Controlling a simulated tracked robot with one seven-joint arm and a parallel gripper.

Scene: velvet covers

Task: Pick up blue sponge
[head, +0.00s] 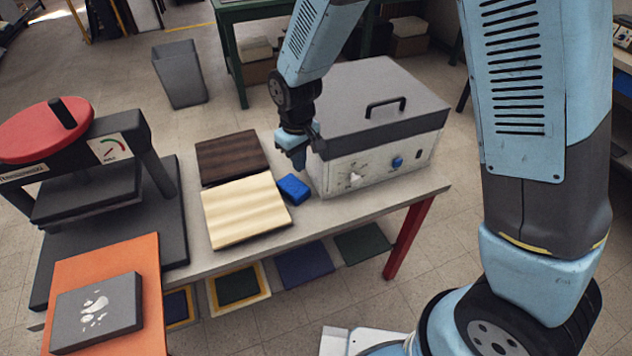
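The blue sponge (294,189) is a small block lying on the grey workbench, between the light wooden board and the grey box. My gripper (299,160) points down just above the sponge, close to the box's left front side. Its fingertips appear a little above the sponge, with a small gap showing. The fingers are small and dark, and I cannot tell whether they are open or shut. Nothing visible hangs from them.
The grey box (375,135) with a handle stands right of the sponge. A dark board (231,155) and a light board (245,209) lie to its left. A red-topped press (85,160) stands farther left. Bare bench (330,213) shows in front of the sponge.

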